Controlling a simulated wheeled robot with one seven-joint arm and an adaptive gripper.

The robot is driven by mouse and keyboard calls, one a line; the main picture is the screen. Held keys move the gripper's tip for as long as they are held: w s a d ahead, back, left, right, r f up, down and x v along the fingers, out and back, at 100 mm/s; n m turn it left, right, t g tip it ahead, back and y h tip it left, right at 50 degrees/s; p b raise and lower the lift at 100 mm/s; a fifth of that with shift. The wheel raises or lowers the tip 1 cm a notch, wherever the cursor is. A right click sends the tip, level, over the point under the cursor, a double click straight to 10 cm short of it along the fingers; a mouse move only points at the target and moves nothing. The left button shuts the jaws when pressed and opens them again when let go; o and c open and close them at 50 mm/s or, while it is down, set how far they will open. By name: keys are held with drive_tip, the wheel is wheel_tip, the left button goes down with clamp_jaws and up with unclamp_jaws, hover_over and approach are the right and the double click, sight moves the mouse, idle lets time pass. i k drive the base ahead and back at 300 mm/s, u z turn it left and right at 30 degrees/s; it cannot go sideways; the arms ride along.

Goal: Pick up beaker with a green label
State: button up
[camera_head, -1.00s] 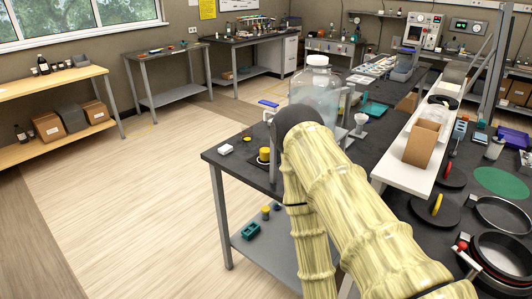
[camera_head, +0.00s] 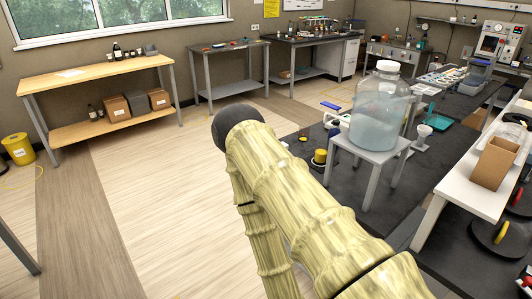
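I cannot make out a beaker with a green label in this view. My arm, in a pale yellow ribbed sleeve, rises from the lower right to a dark rounded joint, and a second sleeved part runs down behind it. My gripper does not show, so whether it is open or shut is hidden. A large clear bottle (camera_head: 380,112) holding pale liquid stands upright on a small white stand (camera_head: 371,151) on the dark bench (camera_head: 420,215), to the right of my arm.
A small yellow-topped item (camera_head: 320,157) sits on the bench beside my arm. A tan box (camera_head: 495,163) stands on a white raised shelf (camera_head: 463,172) at right. A wooden table (camera_head: 92,76) and yellow bin (camera_head: 18,149) are at left. Open floor (camera_head: 150,165) lies between.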

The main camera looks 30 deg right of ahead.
sight(321, 151)
drive_tip(key=u, duration=0.45)
drive_tip(key=i, duration=3.25)
drive_tip(key=z, duration=3.2)
